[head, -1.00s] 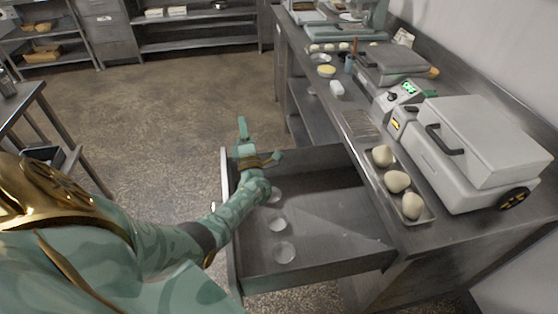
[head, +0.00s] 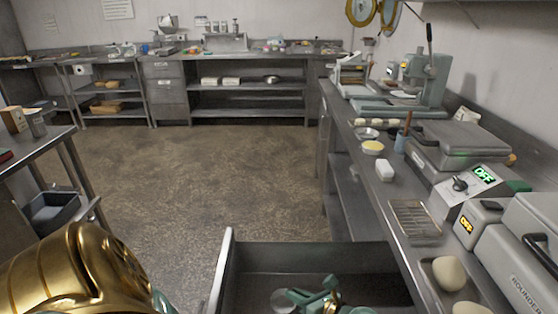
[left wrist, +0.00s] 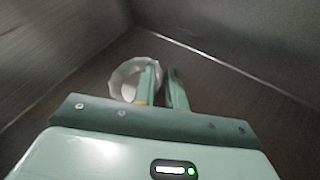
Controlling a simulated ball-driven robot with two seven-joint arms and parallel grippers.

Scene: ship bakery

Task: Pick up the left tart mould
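A pale, round, fluted tart mould (head: 283,301) lies in the open drawer at the bottom of the head view. It also shows in the left wrist view (left wrist: 124,78), on the drawer floor. My left gripper (left wrist: 161,72) is down in the drawer at the mould's edge. Its fingers are a little apart, with a narrow gap between them. One finger overlaps the mould's right side in the picture; the other is just right of it. I cannot tell whether they touch it. In the head view the left gripper (head: 304,297) is partly cut off. My right gripper is not in view.
The drawer's side wall (head: 222,270) and back wall stand close around the left gripper. The worktop (head: 400,215) on the right carries dough balls (head: 450,273), a wire rack (head: 415,220) and machines.

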